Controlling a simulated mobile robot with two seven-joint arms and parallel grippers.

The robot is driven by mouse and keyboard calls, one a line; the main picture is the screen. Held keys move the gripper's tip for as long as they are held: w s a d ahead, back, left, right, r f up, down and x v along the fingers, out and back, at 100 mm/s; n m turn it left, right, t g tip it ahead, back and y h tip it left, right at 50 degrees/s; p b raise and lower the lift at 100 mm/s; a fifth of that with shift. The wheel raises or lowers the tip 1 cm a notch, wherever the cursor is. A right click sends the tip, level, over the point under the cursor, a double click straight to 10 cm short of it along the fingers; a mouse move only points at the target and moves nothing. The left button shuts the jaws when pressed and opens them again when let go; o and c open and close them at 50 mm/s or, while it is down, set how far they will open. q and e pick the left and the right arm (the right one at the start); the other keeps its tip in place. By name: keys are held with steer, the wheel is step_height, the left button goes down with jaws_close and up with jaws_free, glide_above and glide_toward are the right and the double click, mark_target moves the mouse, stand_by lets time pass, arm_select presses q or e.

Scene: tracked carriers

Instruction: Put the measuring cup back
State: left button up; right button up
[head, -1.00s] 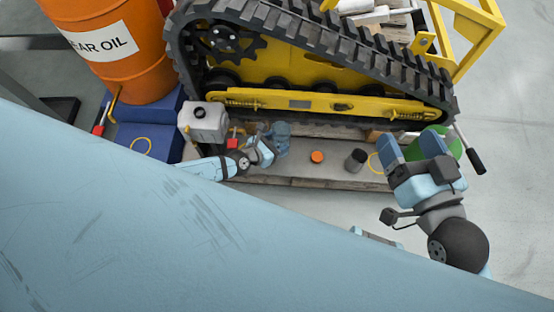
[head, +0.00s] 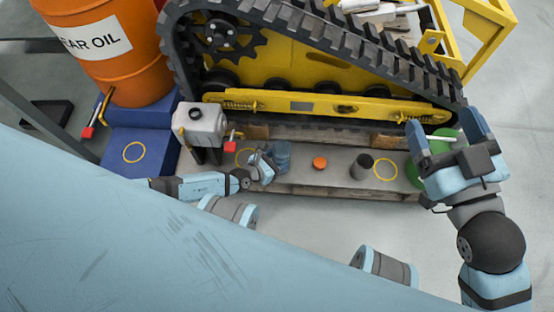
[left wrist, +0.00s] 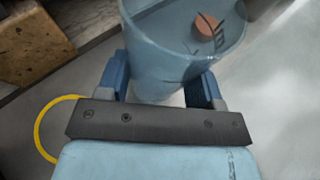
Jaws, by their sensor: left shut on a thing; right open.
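The measuring cup (head: 283,156) is a see-through blue beaker, upright at the pallet ledge. My left gripper (head: 268,160) is shut on it. In the left wrist view the cup (left wrist: 165,75) stands between the two fingers, with dark marks on its wall. I cannot tell whether its base touches the ledge. A yellow ring (head: 241,158) is marked on the ledge just left of the cup; part of a ring (left wrist: 45,130) shows in the left wrist view, beside the cup. My right gripper (head: 446,135) is open, in front of a green round thing (head: 413,170).
The ledge (head: 335,180) also holds an orange cap (head: 320,162), a dark cylinder (head: 361,167) and another yellow ring (head: 385,170). A whitish jug (head: 201,125) stands left of the cup. The tracked carrier (head: 300,85) rises behind. The floor at right is clear.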

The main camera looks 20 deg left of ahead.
mark_target(275, 161)
arm_select(q)
steer(key=o, duration=1)
steer(key=shift+f, duration=0.1)
steer(key=p+v, duration=0.2)
steer(key=v, duration=0.2)
steer(key=shift+s+r, duration=0.1)
steer(key=shift+r, duration=0.2)
steer(key=p+v, duration=0.2)
steer(key=v, duration=0.5)
steer(key=shift+s+a, duration=0.3)
arm_select(e)
steer(key=s+m, duration=0.1)
steer(key=a+m+g, duration=0.1)
steer(key=m, duration=0.1)
steer(key=shift+s+a+f+h, duration=0.1)
steer(key=shift+s+f+h, duration=0.2)
steer(key=shift+s+h, duration=0.1)
